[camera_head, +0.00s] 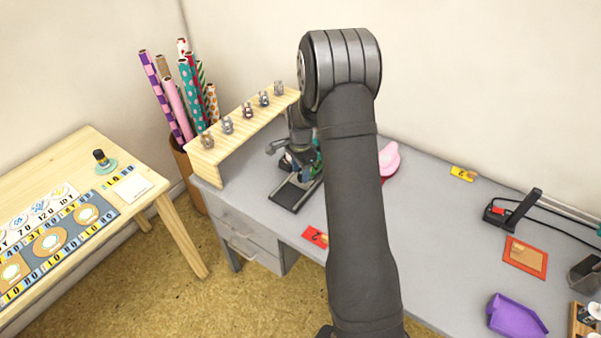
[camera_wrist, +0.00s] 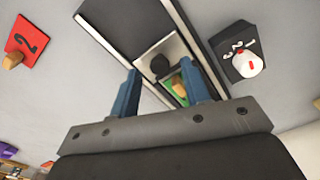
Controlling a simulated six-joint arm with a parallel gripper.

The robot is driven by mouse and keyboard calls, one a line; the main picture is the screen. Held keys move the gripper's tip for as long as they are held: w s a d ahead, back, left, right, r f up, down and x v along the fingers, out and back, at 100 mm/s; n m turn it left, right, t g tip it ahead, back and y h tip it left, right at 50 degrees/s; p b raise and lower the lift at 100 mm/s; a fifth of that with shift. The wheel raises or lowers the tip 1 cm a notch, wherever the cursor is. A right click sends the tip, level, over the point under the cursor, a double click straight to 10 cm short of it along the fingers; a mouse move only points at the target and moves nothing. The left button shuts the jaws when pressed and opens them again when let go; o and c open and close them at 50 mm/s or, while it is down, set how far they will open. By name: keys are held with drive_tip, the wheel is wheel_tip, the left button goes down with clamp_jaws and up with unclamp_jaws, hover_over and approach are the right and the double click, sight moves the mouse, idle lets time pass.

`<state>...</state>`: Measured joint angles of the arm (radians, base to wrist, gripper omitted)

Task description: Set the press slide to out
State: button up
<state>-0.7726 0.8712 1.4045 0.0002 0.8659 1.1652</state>
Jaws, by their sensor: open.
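The press (camera_head: 290,194) is a dark flat frame on the grey desk, partly hidden by my arm in the head view. In the wrist view its two dark rails (camera_wrist: 108,33) flank a light slide plate (camera_wrist: 180,46) with a black knob (camera_wrist: 160,64). A green piece with a wooden knob (camera_wrist: 177,84) is beside the black knob. My gripper (camera_wrist: 160,70) is open, its two blue fingers on either side of the knobs. I cannot tell whether the fingers touch anything. The slide's exact position is hard to tell.
A red card marked 2 (camera_wrist: 27,40) and a black box with a white and red top (camera_wrist: 242,52) flank the press. A wooden stamp shelf (camera_head: 230,150) stands at the desk's left end. A purple tray (camera_head: 516,316) lies at the right.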

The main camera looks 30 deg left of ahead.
drive_tip(key=shift+f, duration=0.55)
clamp_jaws()
drive_tip(key=s, duration=0.9)
unclamp_jaws()
drive_tip(key=shift+s, duration=0.1)
